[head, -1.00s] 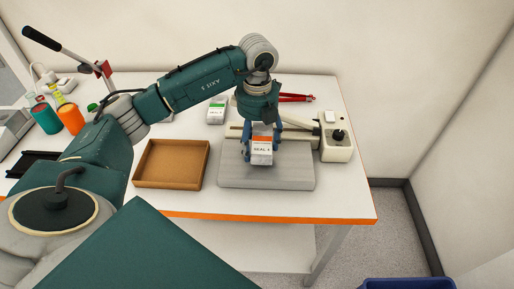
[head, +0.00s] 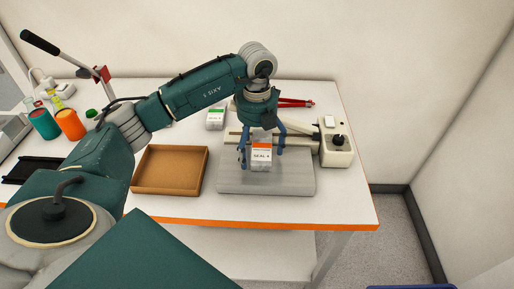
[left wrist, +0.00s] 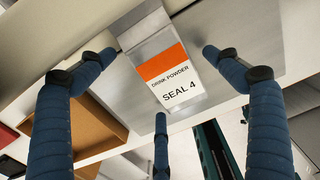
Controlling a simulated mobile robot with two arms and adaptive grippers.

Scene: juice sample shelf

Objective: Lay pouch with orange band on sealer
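The pouch with the orange band (head: 261,162) lies on the sealer's grey plate (head: 300,182), its upper end at the sealer's pale bar. In the left wrist view the pouch (left wrist: 168,78) reads "DRINK POWDER SEAL 4". The sealer's cream housing with a black knob (head: 335,150) is at the right. My left gripper (head: 262,156) is open above the pouch, its blue fingers spread to either side. In the left wrist view the fingers (left wrist: 159,54) stand clear of the pouch. The gripper hides part of the bar. My right gripper is not in view.
An empty brown tray (head: 142,187) stands left of the sealer. A green-banded pouch (head: 215,118) and red-handled tool (head: 295,103) lie behind. Orange (head: 70,124) and green (head: 43,123) containers stand at the left. The table's orange front edge is close.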

